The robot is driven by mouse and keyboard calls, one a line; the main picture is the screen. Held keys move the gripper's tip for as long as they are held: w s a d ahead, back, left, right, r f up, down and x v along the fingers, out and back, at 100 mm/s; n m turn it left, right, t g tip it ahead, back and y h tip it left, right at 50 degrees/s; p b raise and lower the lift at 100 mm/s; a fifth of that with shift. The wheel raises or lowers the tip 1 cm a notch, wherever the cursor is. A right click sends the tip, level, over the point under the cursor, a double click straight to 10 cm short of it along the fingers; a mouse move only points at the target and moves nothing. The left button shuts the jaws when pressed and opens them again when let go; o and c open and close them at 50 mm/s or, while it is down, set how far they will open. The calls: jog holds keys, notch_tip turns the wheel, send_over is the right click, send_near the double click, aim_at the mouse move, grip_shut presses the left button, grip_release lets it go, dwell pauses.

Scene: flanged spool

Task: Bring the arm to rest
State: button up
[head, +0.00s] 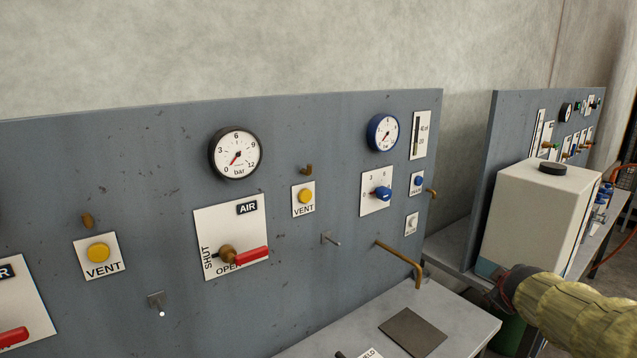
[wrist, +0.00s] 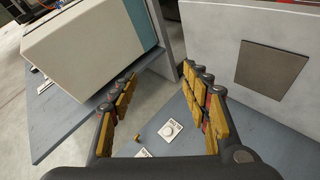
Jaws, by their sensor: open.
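My gripper (wrist: 158,76) is open in the wrist view, with its two padded fingers spread apart and nothing between them. In the head view my arm (head: 580,315), in a yellowish sleeve, reaches in from the lower right corner. Its dark end overlaps the lower part of a white box in the picture; the fingers cannot be made out there. No flanged spool shows in either view.
The white box (head: 535,210) with a black cap stands right; it also shows in the wrist view (wrist: 90,40). A grey panel (head: 140,180) carries gauges, valves and protruding pegs. The worktop has a dark square pad (head: 413,332). A bent brown pipe (head: 400,258) sticks out.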

jog(key=s+a+f+m+g+y+p, duration=0.1)
jog(key=s+a+m+g, duration=0.15)
jog(key=s+a, duration=0.4)
jog(key=s+a+f+m+g+y+p, duration=0.1)
jog(key=s+a+m, duration=0.25)
jog(key=s, duration=0.65)
jog(key=s+a+f+m+g+y+p, duration=0.1)
jog(key=s+a+f+m+g, duration=0.1)
jog(key=s+a, duration=0.55)
jog(key=s+a+r+n+t+y+p, duration=0.1)
jog(key=s+a+r+y+p, duration=0.1)
jog(key=s+a+r, duration=0.4)
jog(key=shift+s+a+r+n+p, duration=0.15)
jog(key=shift+s+a+n+p, duration=0.15)
jog(key=shift+s+a, duration=0.75)
jog(key=shift+s+d, duration=0.2)
